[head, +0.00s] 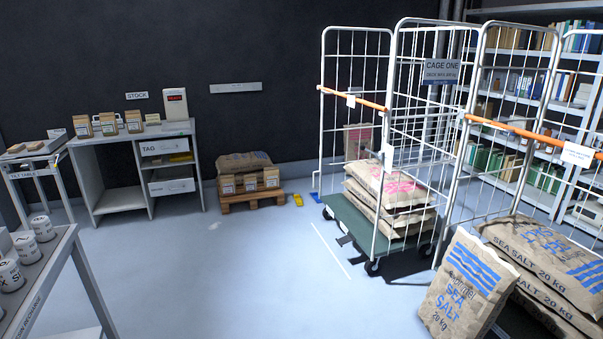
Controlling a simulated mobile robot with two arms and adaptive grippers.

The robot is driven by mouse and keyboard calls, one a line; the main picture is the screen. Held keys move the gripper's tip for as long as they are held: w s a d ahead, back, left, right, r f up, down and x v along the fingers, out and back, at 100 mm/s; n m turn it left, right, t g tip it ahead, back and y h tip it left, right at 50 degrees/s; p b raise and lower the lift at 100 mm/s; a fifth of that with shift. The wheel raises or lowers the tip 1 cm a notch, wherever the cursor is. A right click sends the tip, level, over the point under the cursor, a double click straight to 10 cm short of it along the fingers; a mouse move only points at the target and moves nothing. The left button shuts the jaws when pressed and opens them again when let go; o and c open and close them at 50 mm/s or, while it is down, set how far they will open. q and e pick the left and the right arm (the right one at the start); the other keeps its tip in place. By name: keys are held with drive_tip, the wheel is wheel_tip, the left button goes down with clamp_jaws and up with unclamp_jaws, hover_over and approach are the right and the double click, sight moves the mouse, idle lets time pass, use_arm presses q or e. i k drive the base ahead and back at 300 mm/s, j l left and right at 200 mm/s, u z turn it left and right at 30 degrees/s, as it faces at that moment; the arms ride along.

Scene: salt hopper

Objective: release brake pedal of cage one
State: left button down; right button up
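Cage one (361,222) is a white wire roll cage with a green base, an orange bar (352,97) and a sign (441,71) reading CAGE ONE. Several salt sacks (392,190) with pink print are stacked on its base. It stands on dark castors. A small blue piece (316,197) is low at its far left corner; I cannot tell whether it is the brake pedal. A small dark shape (343,240) is at the base's left front edge, also unclear. Neither of my grippers is in view.
A second cage (510,128) with blue-printed sacks (548,262) stands at right, and one sack (466,287) leans at its front. A pallet (251,199), a yellow object (298,199) and a desk (113,191) are at left. The middle floor is clear.

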sight(344, 240)
drive_tip(key=i, duration=2.25)
drive_tip(key=i+j+z, duration=0.2)
drive_tip(key=i+z, duration=0.15)
drive_tip(key=i, duration=0.3)
drive_tip(key=i+j+z, duration=0.4)
drive_tip(key=i, duration=0.25)
drive_tip(key=i+j+z, duration=0.35)
drive_tip(key=i+j, duration=0.15)
drive_tip(key=i, duration=0.1)
